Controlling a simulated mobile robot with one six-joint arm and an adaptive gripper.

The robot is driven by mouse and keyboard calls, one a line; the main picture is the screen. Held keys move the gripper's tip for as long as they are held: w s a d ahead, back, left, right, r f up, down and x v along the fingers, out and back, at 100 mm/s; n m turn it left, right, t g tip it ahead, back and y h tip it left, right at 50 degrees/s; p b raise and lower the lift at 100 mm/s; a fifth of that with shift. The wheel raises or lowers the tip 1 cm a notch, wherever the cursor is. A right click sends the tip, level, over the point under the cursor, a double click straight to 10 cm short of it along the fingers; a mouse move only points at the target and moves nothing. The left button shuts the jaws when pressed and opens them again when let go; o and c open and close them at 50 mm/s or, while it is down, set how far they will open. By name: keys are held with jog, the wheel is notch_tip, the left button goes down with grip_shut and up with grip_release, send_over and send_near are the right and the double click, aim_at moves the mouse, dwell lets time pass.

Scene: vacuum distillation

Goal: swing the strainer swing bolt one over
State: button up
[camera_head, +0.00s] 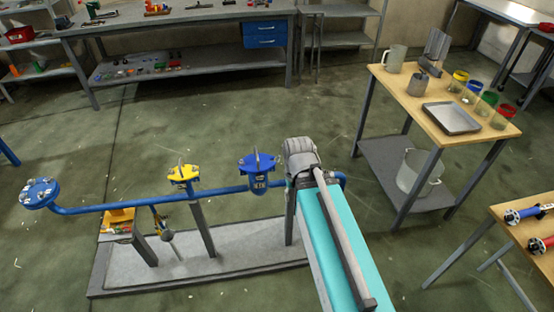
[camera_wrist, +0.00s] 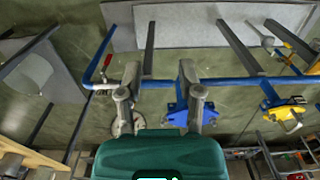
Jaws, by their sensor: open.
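The blue strainer (camera_head: 258,183) stands on the blue pipe, under a wider blue top with small upright parts on it. In the wrist view the blue strainer (camera_wrist: 177,112) lies beside and partly behind my right-hand finger. I cannot tell the single swing bolts apart in either view. My gripper (camera_wrist: 160,72) is open, its two fingers spread apart with nothing visible held between them. The blue pipe crosses behind the fingers. In the head view my arm's end is just right of the strainer, and the fingertips are hidden. I cannot tell whether a finger touches the strainer.
A yellow-topped valve (camera_head: 183,173) and a blue flange (camera_head: 40,193) are farther left on the blue pipe (camera_head: 120,205). A round grey disc (camera_wrist: 138,123) shows near my left-hand finger. A wooden-topped table (camera_head: 398,84) with beakers stands right. Open floor lies behind the pipe.

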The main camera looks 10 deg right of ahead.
jog(key=shift+f, duration=0.1)
jog(key=t+y+b, duration=0.8)
jog(key=t+b, duration=0.8)
jog(key=b, duration=1.5)
send_near(279, 159)
jog(key=v, duration=0.4)
jog(key=shift+a+f, duration=0.1)
jog(key=shift+a, duration=0.2)
jog(key=shift+w+a, duration=0.1)
jog(key=shift+w, duration=0.1)
jog(key=x, duration=1.3)
jog(key=shift+w, duration=0.3)
